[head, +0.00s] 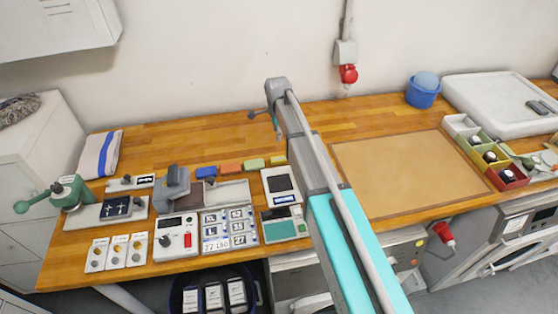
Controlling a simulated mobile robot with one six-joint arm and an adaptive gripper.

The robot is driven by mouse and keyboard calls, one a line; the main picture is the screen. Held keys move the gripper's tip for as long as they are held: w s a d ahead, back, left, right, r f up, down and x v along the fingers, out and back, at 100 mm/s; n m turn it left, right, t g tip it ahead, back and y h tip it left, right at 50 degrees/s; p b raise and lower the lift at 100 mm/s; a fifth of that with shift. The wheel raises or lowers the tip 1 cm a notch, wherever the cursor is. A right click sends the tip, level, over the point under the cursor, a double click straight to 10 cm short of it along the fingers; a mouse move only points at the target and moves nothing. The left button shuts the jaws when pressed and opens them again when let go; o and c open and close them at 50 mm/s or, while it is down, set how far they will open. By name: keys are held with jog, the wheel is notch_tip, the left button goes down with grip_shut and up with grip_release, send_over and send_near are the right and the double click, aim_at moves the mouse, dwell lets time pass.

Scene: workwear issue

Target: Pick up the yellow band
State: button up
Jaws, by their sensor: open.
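Several small coloured bands lie in a row on the wooden bench, left of my arm. From left they are a blue band (207,171), an orange band (231,167), a yellow-green band (254,163) and a yellow band (278,160). The last two are close in colour and small, so their shades are hard to tell apart. The yellow band is at the row's right end, close beside my arm in the picture. My gripper (265,126) is open and appears empty. It is seen above and behind the row, apart from the bands.
A grey tray (234,192), a white device (281,184) and a label sheet (229,230) stand before the bands. A brown mat (405,170) lies clear at right. A blue bucket (423,91) and coloured bins (508,177) stand farther right. The bench behind the bands is bare.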

jog(key=b, duration=0.9)
send_over(278, 158)
jog(key=f, duration=0.8)
jog(key=shift+s+f, duration=0.3)
jog(key=shift+f, duration=0.05)
jog(key=f+b, duration=0.3)
jog(key=shift+w+d+f, duration=0.1)
jog(key=shift+w+f, duration=0.1)
jog(key=shift+f, duration=0.05)
jog(key=shift+f+b, duration=0.85)
jog(key=shift+b, duration=0.1)
jog(key=shift+c, duration=0.3)
jog(key=c, duration=0.5)
